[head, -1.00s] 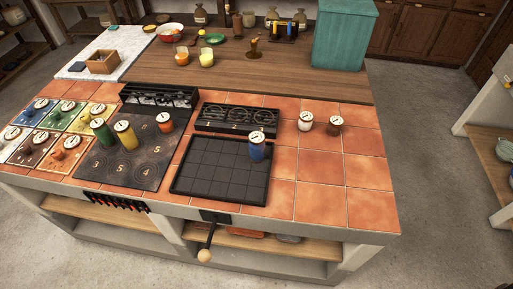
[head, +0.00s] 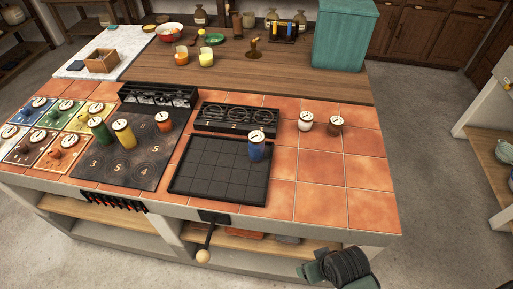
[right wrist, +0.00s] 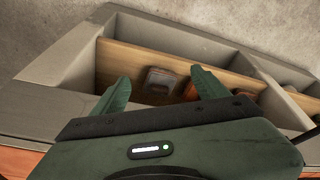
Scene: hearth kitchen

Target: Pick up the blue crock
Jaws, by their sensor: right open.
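The blue crock (head: 256,148) stands upright on the dark gridded tray (head: 222,188), near its back right corner. It has a white round top with a dial-like mark. My right gripper shows at the bottom right of the head view (head: 318,268), low in front of the counter and well away from the crock. In the right wrist view its two green fingers (right wrist: 160,88) are apart with nothing between them, facing the shelf under the counter. The crock is out of that view. My left gripper is not in view.
A dark rack (head: 236,118) stands right behind the tray. Green (head: 100,131) and yellow (head: 123,134) crocks stand left. The tiles right of the tray are clear. A knobbed lever (head: 204,255) juts from the front.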

